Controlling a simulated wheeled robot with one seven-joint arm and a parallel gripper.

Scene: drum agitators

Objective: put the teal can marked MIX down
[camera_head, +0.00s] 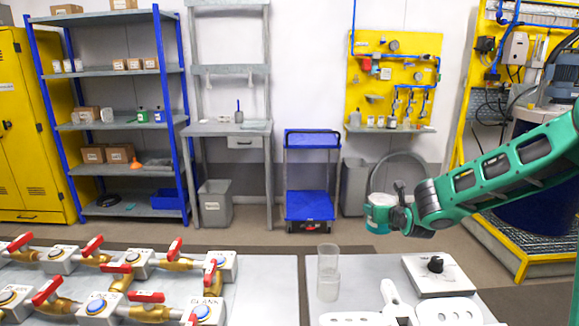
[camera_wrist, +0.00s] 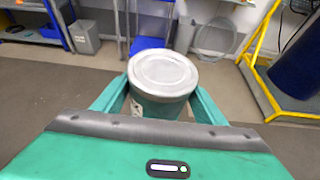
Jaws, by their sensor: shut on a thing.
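The teal can (camera_head: 380,213) is held by my gripper (camera_head: 393,217) in the head view, in the air beyond the back edge of the right-hand table. In the wrist view the can (camera_wrist: 162,100) sits upright between my two fingers (camera_wrist: 161,112), with its round grey lid facing the camera. A white label patch shows low on its left side; the MIX marking cannot be read. The can's lower part is hidden by my gripper's body in the wrist view.
The right-hand grey table (camera_head: 375,268) holds a clear beaker (camera_head: 328,272), a white plate with a black knob (camera_head: 438,275) and white holed holders (camera_head: 447,312). The left table carries red-handled brass valves (camera_head: 120,270). A blue cart (camera_head: 311,180) stands behind. Bare tabletop lies between beaker and plate.

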